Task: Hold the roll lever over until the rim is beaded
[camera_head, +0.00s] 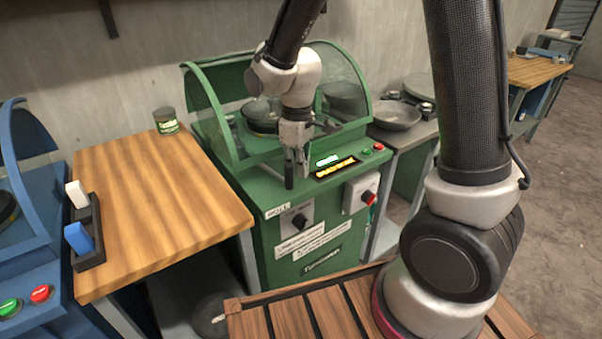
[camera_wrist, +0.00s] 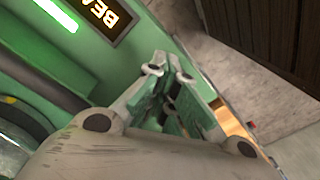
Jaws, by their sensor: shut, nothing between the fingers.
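The green spinning machine (camera_head: 240,180) stands in the middle of the head view under a curved mesh guard. A label reading ROLL (camera_head: 277,211) is on its front edge. Just above it an upright black handle, which looks like the roll lever (camera_head: 289,172), stands at the left of my gripper (camera_head: 302,172). My gripper points down with its fingers together and empty. I cannot tell whether it touches the lever. In the wrist view the closed fingers (camera_wrist: 170,75) are over the green front; the lever is not clearly visible there. A dark round workpiece (camera_head: 262,113) shows behind the guard.
A lit display (camera_head: 335,168) has a green line and orange text; the wrist view shows "BEA" on it (camera_wrist: 105,12). Green and red buttons (camera_head: 372,150) and a red knob (camera_head: 368,198) are to its right. A wooden table (camera_head: 150,205) is left; a bowl (camera_head: 396,115) is right.

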